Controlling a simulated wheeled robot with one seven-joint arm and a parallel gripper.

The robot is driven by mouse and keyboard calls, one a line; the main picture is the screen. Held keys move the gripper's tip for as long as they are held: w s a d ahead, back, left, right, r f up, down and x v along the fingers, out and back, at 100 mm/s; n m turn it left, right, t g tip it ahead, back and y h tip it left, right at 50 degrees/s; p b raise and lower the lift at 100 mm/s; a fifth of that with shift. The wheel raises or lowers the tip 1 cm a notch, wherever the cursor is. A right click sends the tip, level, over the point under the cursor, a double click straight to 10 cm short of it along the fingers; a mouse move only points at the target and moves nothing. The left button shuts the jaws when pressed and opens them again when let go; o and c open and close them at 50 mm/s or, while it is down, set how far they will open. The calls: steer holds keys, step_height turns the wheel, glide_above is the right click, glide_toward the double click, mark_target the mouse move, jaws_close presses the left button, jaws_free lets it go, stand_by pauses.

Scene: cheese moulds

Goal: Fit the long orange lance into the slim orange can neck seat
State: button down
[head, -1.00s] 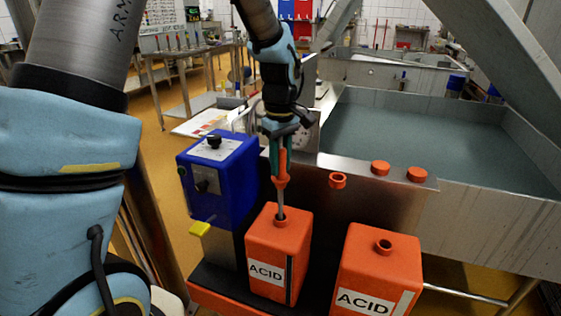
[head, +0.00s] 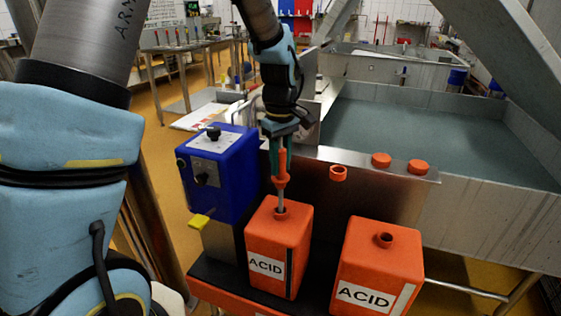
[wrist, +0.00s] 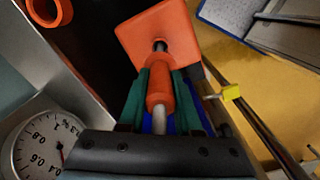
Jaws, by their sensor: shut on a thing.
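My gripper (head: 280,155) is shut on the upper part of the orange lance (head: 281,182) and holds it about upright. The lance's grey tube enters the neck of the slim orange can (head: 277,250), marked ACID, on the left. Its orange collar stays a little above the neck. In the wrist view the green fingers of my gripper (wrist: 160,92) flank the orange lance (wrist: 158,84), and its tube meets the neck of the orange can (wrist: 150,35). How deep the tube sits inside is hidden.
A wider orange ACID can (head: 378,268) with an open neck stands to the right. A blue pump box (head: 222,175) with a yellow lever is close on the left. An orange ring (head: 338,173) and two orange caps (head: 381,160) lie on the steel ledge by the vat.

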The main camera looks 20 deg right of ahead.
mark_target(280, 194)
steer(key=shift+f+b, duration=2.95)
steer(key=shift+f, duration=2.35)
steer(key=c, duration=0.5)
jaws_free()
steer(key=shift+r, duration=0.15)
step_height(280, 194, up, 10)
steer(key=shift+r, duration=0.25)
steer(key=shift+a, duration=0.1)
steer(key=s+a+r+m+p, duration=0.1)
steer(key=a+r+p, duration=0.1)
steer(key=a, duration=0.8)
steer(key=s+a+r+m+t+p, duration=0.1)
steer(key=a+p, duration=0.4)
steer(key=a, duration=0.5)
steer(key=s+a+r+m+p, duration=0.2)
steer(key=a+r+p, duration=0.1)
steer(key=a, duration=0.7)
steer(key=shift+r+m+t, duration=0.3)
steer(key=shift+r, duration=0.4)
